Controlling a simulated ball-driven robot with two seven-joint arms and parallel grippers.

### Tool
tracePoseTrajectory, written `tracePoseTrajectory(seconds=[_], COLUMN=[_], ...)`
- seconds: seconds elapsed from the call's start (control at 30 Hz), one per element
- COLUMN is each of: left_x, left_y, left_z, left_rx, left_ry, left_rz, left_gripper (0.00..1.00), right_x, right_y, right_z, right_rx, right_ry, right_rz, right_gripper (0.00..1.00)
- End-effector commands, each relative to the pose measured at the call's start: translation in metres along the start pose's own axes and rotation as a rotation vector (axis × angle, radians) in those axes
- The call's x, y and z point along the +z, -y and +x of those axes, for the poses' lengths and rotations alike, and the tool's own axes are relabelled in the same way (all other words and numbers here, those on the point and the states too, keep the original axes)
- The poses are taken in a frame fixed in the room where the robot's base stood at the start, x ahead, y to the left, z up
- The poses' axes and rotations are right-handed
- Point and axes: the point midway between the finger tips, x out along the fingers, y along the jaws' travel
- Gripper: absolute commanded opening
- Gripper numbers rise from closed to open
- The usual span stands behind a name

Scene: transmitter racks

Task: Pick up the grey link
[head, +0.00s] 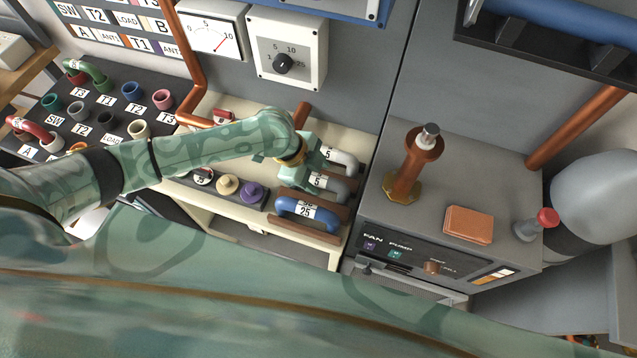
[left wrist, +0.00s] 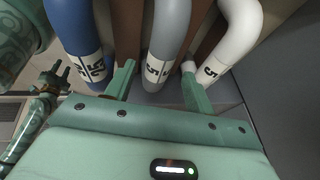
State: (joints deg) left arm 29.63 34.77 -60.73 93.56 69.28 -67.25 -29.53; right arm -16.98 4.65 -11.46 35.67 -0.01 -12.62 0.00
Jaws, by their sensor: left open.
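The grey link (head: 334,186) is a thick U-shaped handle with a white label marked 5. It sits in the cream rack between the white link (head: 345,160) and the blue link (head: 306,212). My left gripper (head: 322,168) is over it, and the gripper body hides part of it in the head view. In the left wrist view the open fingers of my left gripper (left wrist: 160,80) stand on either side of the grey link (left wrist: 171,32), with gaps showing. The right finger is close to the white link (left wrist: 234,35). The blue link (left wrist: 75,35) is left of the left finger.
Brown strips separate the links. Cream and purple knobs (head: 252,192) stand left of the blue link. A grey cabinet (head: 375,205) rises close on the right, with a copper post (head: 415,165) on top. A plug panel (head: 105,110) is at the left.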

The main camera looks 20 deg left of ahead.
Motion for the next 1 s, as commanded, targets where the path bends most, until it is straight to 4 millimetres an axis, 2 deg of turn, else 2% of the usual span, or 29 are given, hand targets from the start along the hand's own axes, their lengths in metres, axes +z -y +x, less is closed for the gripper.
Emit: tracePoseTrajectory(seconds=[0.1, 0.2, 0.47, 0.5, 0.67, 0.7, 1.0], left_x=[-0.002, -0.001, -0.001, -0.001, -0.001, -0.001, -0.003], left_y=[-0.004, -0.004, -0.003, -0.003, -0.003, -0.003, -0.001], left_z=[0.023, 0.035, 0.039, 0.038, 0.038, 0.038, 0.032], left_rx=[0.002, 0.001, -0.001, -0.001, -0.001, -0.001, -0.003], left_ry=[-0.001, 0.001, 0.001, 0.001, 0.001, 0.001, 0.001], left_rz=[-0.002, -0.002, 0.0, 0.0, 0.0, 0.0, 0.0], left_gripper=[0.54, 0.54, 0.54, 0.48, 0.04, 0.01, 0.0], right_x=[0.002, 0.003, 0.004, 0.004, 0.005, 0.005, 0.005], right_y=[0.001, 0.002, 0.002, 0.003, 0.003, 0.003, 0.003], right_z=[0.005, 0.008, 0.008, 0.008, 0.008, 0.008, 0.006], right_rx=[-0.001, -0.003, -0.003, -0.003, -0.004, -0.004, -0.004], right_ry=[0.002, 0.004, 0.005, 0.005, 0.007, 0.007, 0.007], right_rz=[0.0, 0.0, 0.0, 0.0, 0.0, 0.0, 0.001], right_gripper=[0.36, 0.36, 0.36, 0.36, 0.36, 0.36, 0.36])
